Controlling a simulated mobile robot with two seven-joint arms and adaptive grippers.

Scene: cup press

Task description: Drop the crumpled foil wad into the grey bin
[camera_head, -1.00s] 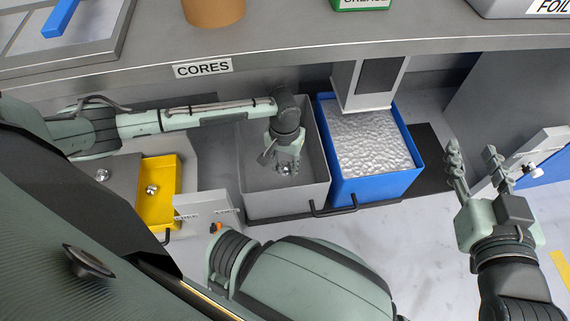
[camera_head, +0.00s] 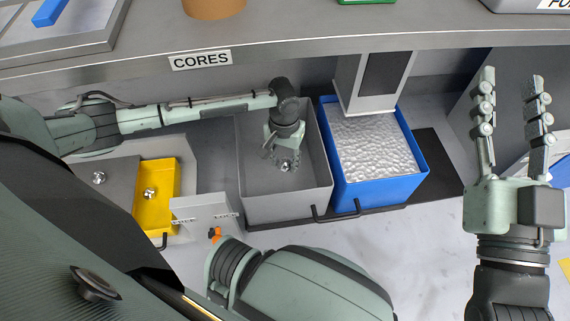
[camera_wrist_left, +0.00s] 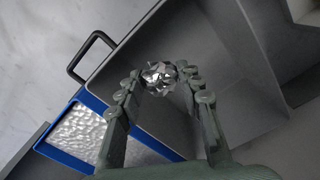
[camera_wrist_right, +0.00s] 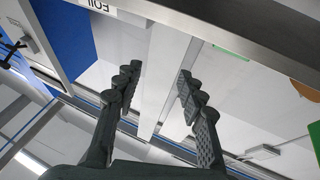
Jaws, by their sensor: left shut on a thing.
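The crumpled foil wad (camera_wrist_left: 158,77) is a shiny silver ball between the fingertips of my left gripper (camera_wrist_left: 160,84). That gripper is shut on it. In the head view my left gripper (camera_head: 283,160) points down inside the grey bin (camera_head: 288,208), with the wad (camera_head: 286,167) within the bin's walls. In the left wrist view the bin's grey inner walls (camera_wrist_left: 245,105) show behind the wad. How high the wad is above the bin floor is hard to tell. My right gripper (camera_head: 510,88) is open and empty at the right, fingers spread.
A blue bin (camera_head: 381,190) with a silvery crinkled surface stands against the grey bin's right side, under a grey chute (camera_head: 360,100). A yellow tray (camera_head: 155,210) holds a silver ball (camera_head: 150,194). The counter edge with the CORES label (camera_head: 200,60) runs behind.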

